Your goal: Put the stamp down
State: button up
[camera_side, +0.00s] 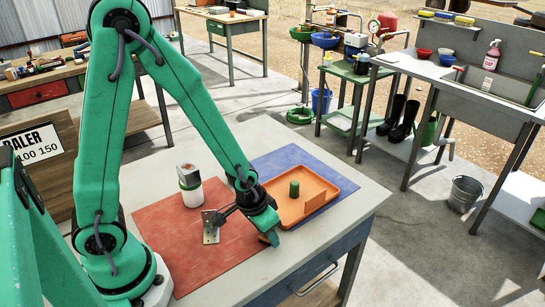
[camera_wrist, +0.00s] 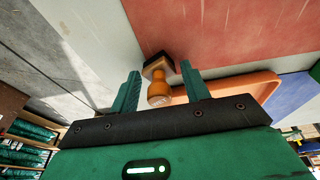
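The stamp has a rounded orange-brown wooden handle and a dark square base. In the wrist view the stamp (camera_wrist: 158,92) is between my fingertips, handle toward the camera, with a gap showing on each side. My gripper (camera_wrist: 163,85) is open around it. In the side view my gripper (camera_side: 262,222) is low over the table between the red mat and the tray, and only a small brown part of the stamp (camera_side: 269,239) shows beneath it. The base appears near the red mat's edge; I cannot tell whether it touches the surface.
The orange tray (camera_side: 322,188) holds a green cylinder (camera_side: 294,188) and sits on a blue mat (camera_side: 283,158). The table's front edge is close to my gripper.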

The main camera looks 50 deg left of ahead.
jog(key=shift+o, duration=0.9)
jog(key=shift+r, duration=0.15)
jog(key=v, duration=1.2)
jog(key=shift+r, duration=0.15)
dwell(0.4)
jog(key=s+a+r+t, duration=0.1)
jog(key=s+a+r, duration=0.1)
jog(key=r, duration=0.4)
jog(key=s+a+r+t, duration=0.1)
jog(key=s+a+r, duration=0.1)
jog(key=s+r, duration=0.2)
jog(key=shift+s+a+r+t+y, duration=0.3)
jog(key=shift+a+r, duration=0.1)
jog(key=shift+r, duration=0.45)
